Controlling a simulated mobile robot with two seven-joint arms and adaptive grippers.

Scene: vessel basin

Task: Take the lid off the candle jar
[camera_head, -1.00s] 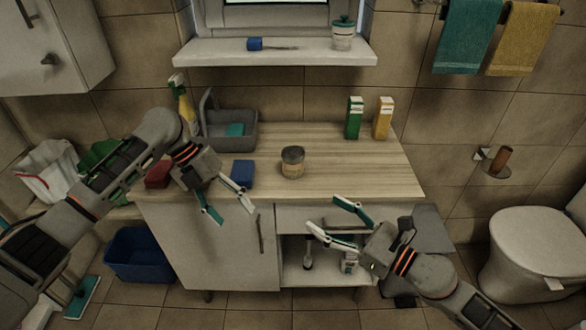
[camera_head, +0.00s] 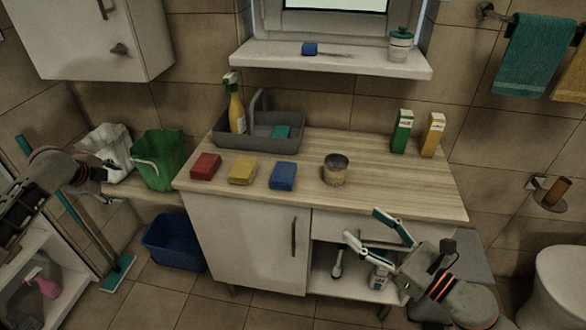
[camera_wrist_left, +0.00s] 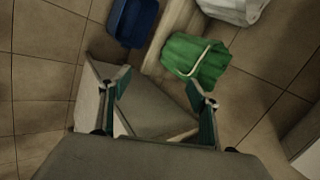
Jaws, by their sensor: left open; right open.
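The candle jar (camera_head: 335,175) stands upright on the wooden counter (camera_head: 400,188), right of the blue block. Its dark lid (camera_head: 337,160) sits on top of it. My left gripper (camera_head: 105,182) is at the far left, well away from the jar, near the white and green bins. In the left wrist view its fingers (camera_wrist_left: 160,80) are apart with nothing held between them. My right gripper (camera_head: 362,224) is open and empty in front of the counter's front edge, below and right of the jar.
Red (camera_head: 206,166), yellow (camera_head: 242,171) and blue (camera_head: 283,176) blocks lie left of the jar. A grey caddy (camera_head: 258,143) stands behind them. Green (camera_head: 402,132) and yellow (camera_head: 433,135) cartons stand back right. The counter right of the jar is clear.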

